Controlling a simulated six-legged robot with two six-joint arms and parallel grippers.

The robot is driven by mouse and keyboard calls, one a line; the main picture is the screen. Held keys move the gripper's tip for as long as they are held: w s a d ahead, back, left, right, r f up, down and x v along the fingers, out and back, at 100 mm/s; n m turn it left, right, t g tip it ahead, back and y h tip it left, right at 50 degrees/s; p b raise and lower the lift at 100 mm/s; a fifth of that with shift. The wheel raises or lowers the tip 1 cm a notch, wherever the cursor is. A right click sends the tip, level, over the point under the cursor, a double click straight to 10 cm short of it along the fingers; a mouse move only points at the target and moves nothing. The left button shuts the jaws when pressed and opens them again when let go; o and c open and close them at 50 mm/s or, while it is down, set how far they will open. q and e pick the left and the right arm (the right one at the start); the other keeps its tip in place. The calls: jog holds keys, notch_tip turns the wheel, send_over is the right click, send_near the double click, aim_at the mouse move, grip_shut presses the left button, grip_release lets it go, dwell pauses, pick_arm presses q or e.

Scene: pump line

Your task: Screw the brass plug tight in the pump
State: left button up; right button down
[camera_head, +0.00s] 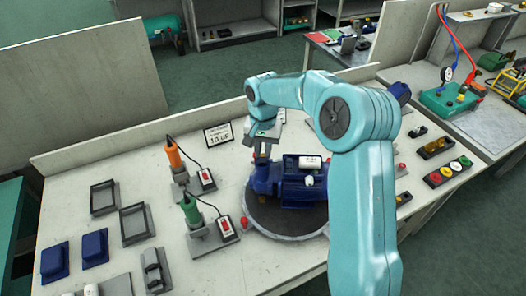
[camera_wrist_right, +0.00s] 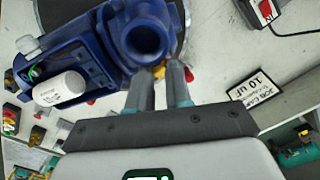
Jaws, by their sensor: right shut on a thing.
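The blue pump (camera_head: 305,185) stands on a round grey turntable (camera_head: 285,228) in the middle of the bench. In the right wrist view the pump (camera_wrist_right: 95,40) shows its round open port and a white cylinder on its side. My right gripper (camera_head: 263,150) is over the pump's left end in the head view. In the wrist view its fingers are shut on the small brass plug (camera_wrist_right: 159,71), beside the pump's port. The fingers hide most of the plug, and I cannot tell how deep it sits. My left gripper is not in view.
An orange screwdriver (camera_head: 173,153) and a green screwdriver (camera_head: 190,208) stand in holders left of the pump. A label card (camera_head: 218,134) stands behind it. Blue parts (camera_head: 95,247) and grey trays (camera_head: 133,223) lie at the left. Coloured parts (camera_head: 448,171) lie at the right.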

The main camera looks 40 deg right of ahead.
jog(key=shift+m, duration=0.3)
jog(key=shift+f, duration=0.1)
jog(key=m, duration=0.2)
jog(key=shift+m+b, duration=0.3)
jog(key=shift+b, duration=0.1)
jog(key=shift+m, duration=0.4)
